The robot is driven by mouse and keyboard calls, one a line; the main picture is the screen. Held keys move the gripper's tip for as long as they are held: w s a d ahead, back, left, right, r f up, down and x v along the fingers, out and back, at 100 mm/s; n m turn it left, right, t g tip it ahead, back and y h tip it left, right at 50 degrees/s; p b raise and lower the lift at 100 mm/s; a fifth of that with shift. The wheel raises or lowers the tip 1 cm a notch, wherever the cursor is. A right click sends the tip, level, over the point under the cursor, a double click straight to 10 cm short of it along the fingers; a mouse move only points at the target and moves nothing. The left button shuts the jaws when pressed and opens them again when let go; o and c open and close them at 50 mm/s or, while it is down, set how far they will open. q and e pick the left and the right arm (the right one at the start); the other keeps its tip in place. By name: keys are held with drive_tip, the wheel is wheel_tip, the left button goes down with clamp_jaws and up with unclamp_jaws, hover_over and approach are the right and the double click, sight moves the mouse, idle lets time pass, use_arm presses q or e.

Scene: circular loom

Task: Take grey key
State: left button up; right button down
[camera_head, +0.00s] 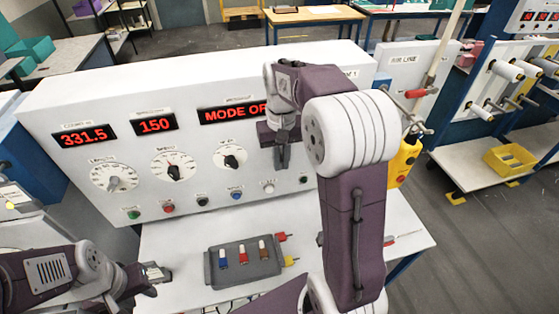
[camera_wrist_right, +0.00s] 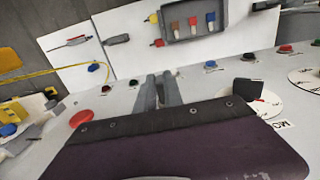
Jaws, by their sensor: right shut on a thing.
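My right gripper (camera_head: 282,160) is in front of the white control panel, right of the rightmost dial. In the right wrist view its two grey fingers (camera_wrist_right: 161,90) are close together near the panel's button row. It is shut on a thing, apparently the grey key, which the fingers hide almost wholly. A dark grey tray (camera_head: 243,263) on the table holds a blue, a red and a brown key (camera_head: 262,250). My left gripper (camera_head: 155,273) is low at the left, beside the tray and apart from it; its opening is not clear.
The control panel (camera_head: 60,100) has displays, dials and a row of buttons. Red and yellow pieces (camera_head: 291,261) lie right of the tray. A small grey item (camera_wrist_right: 118,40) and a red-handled tool (camera_wrist_right: 75,40) lie further along the table.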

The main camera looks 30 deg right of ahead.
drive_tip(key=shift+s, duration=0.1)
idle(0.3)
drive_tip(key=s, duration=0.2)
drive_tip(key=s+a+b, duration=0.1)
drive_tip(key=s, duration=0.2)
drive_tip(key=shift+a+r+b, duration=0.1)
drive_tip(key=shift+a+b, duration=0.05)
drive_tip(key=shift+b, duration=0.15)
